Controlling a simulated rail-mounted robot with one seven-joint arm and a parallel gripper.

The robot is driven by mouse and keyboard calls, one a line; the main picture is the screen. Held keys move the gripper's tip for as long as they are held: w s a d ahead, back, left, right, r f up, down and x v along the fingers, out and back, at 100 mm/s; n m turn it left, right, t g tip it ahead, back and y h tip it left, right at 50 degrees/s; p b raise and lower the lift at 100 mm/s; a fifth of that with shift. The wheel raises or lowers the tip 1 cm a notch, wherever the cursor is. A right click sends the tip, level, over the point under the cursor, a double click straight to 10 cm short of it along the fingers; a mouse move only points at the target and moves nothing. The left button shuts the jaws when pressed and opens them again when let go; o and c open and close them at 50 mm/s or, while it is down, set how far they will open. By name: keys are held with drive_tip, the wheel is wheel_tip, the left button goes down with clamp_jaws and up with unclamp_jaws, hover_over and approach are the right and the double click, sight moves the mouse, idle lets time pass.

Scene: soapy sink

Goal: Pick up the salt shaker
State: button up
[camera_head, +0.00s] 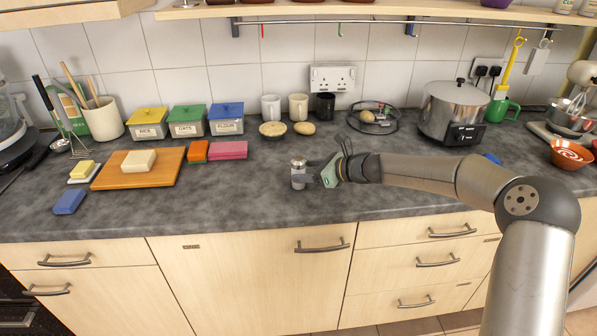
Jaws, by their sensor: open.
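The salt shaker (298,176) looks like a small grey cylinder with a metallic top. It stands upright on the dark countertop (240,205), near the middle of the head view. My gripper (309,174) reaches in from the right, low over the counter, with its fingers at the shaker. The jaws are open. One finger shows beside the shaker; whether the fingers touch it cannot be told at this size. The far side of the shaker is hidden.
A wooden board (110,178) with a pale block lies at left. Behind stand several lidded tins, mugs (298,107), a wire basket (372,118) and a large silver pot (453,108). An orange bowl (571,154) is at far right. The counter left of the shaker is clear.

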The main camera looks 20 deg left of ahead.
sight(294, 164)
drive_tip(key=x, duration=0.2)
drive_tip(key=p+x, duration=0.1)
drive_tip(key=x, duration=0.2)
drive_tip(key=shift+f, duration=0.3)
drive_tip(key=shift+d, duration=0.1)
drive_tip(key=c, duration=1.1)
drive_tip(key=shift+r, duration=0.1)
drive_tip(key=shift+r, duration=0.2)
wheel_tip(294, 164, up, 2)
drive_tip(key=shift+r+b, duration=0.15)
drive_tip(key=shift+b, duration=0.15)
drive_tip(key=s+d+r, duration=0.2)
drive_tip(key=d+r, duration=0.1)
drive_tip(key=d, duration=0.1)
drive_tip(key=s+d+r+b, duration=0.1)
drive_tip(key=s+d+r, duration=0.1)
drive_tip(key=d+r, duration=0.1)
drive_tip(key=s+d+r+b, duration=0.1)
drive_tip(key=s+d+r, duration=0.1)
drive_tip(key=d+r, duration=0.2)
drive_tip(key=shift+s+d, duration=0.1)
drive_tip(key=shift+d, duration=0.7)
